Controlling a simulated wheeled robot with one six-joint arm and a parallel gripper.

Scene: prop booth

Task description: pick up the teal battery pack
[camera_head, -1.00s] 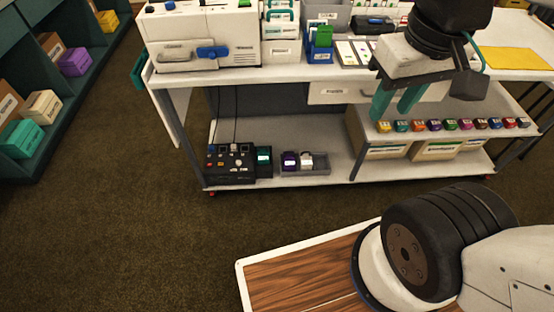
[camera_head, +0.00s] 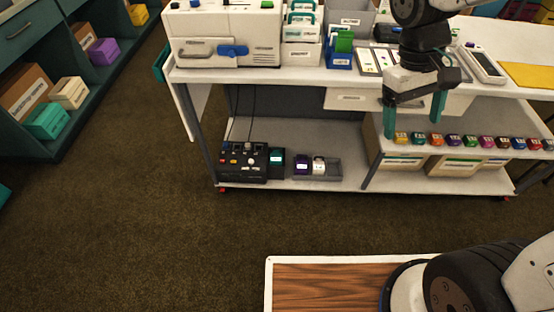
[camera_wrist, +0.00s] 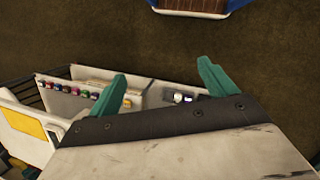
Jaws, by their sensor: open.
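A teal-faced block (camera_head: 277,158), which looks like the teal battery pack, stands on the lower shelf of the white cart, right beside a black control box (camera_head: 242,161). My gripper (camera_head: 414,112) is open and empty, fingers pointing down. It is up and to the right of the block in the head view, by the shelf with the row of small coloured blocks. In the wrist view my gripper (camera_wrist: 162,82) has its teal fingers wide apart with nothing between them. I cannot make out the teal block there; the right finger may hide it.
A grey tray (camera_head: 328,172) with a purple block (camera_head: 302,165) and a white block (camera_head: 319,166) sits right of the teal block. The cart's white top (camera_head: 300,77) overhangs the lower shelf. Several small coloured blocks line the raised shelf. The brown carpet (camera_head: 150,215) before the cart is clear.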

